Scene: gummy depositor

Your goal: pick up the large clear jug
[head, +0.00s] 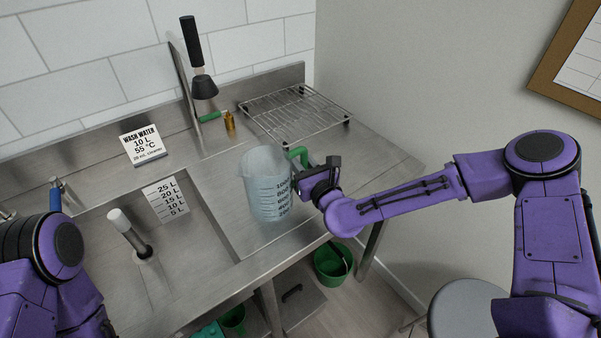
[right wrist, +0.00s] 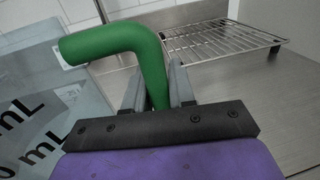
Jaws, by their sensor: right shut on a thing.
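The large clear jug (head: 263,190) stands upright on the steel counter right of the sink, with dark volume marks on its side and a green handle (head: 298,157) on its right. My right gripper (head: 318,177) is at the handle. In the right wrist view the green handle (right wrist: 153,80) runs down between the two fingers of my right gripper (right wrist: 155,88), which is shut on it. The jug's marked wall (right wrist: 45,110) shows at the left there. The left arm shows at the lower left of the head view, but its gripper is out of view.
A wire rack (head: 295,115) lies behind the jug, and also shows in the right wrist view (right wrist: 215,45). The sink (head: 180,255) with a white-topped standpipe (head: 128,228) is at the left. A wash water sign (head: 143,143) stands behind. A stool (head: 470,310) is at lower right.

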